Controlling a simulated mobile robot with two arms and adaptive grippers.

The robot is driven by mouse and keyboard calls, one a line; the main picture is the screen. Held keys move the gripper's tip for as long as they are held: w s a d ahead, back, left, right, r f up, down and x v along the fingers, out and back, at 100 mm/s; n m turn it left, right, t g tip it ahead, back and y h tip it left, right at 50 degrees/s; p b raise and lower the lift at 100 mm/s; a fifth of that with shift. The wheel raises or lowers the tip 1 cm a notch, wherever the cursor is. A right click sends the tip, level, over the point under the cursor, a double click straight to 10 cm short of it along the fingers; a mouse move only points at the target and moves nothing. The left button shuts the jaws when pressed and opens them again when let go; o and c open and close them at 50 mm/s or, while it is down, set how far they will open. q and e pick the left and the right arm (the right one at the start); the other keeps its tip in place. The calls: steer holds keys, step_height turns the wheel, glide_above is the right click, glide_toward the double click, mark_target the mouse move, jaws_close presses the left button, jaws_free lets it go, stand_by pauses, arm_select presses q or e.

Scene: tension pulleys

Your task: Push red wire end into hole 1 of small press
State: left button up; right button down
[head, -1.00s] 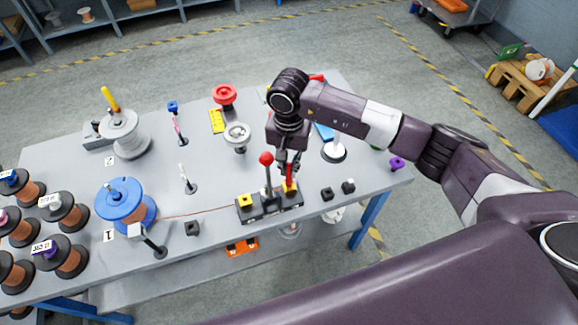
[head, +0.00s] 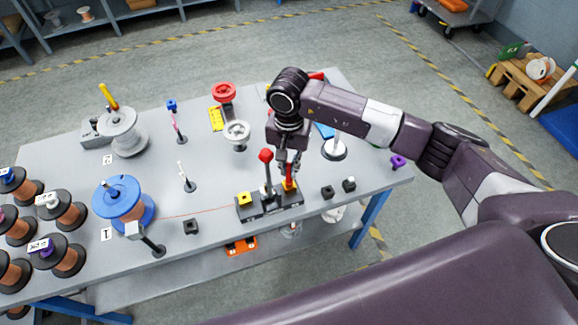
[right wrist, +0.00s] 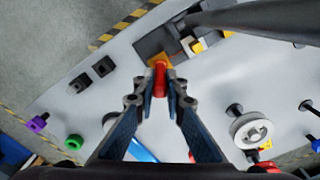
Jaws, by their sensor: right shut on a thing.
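The small press (head: 268,206) is a black block on the table with a yellow piece (head: 245,198) at its left end, another at its right end and a red-knobbed lever (head: 266,156) between them. My right gripper (head: 289,172) is above the right end. In the right wrist view, my right gripper (right wrist: 161,92) is shut on the red wire end (right wrist: 160,78). Its tip meets the yellow piece (right wrist: 161,60); the hole is hidden, so I cannot tell how deep it sits. My left gripper is not in view.
A thin red wire (head: 195,215) runs from the blue spool (head: 122,201) to the press. Two small black blocks (head: 327,192) (head: 348,184) stand right of the press. A silver pulley (head: 237,133) and a white post (head: 186,178) stand behind and left.

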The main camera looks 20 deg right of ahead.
stand_by(0.3)
steer(key=c, duration=1.9)
jaws_free()
steer(key=o, duration=0.3)
steer(key=shift+r, duration=0.1)
steer(key=shift+r+p, duration=1.35)
steer(key=shift+r, duration=2.05)
steer(key=shift+f, duration=0.1)
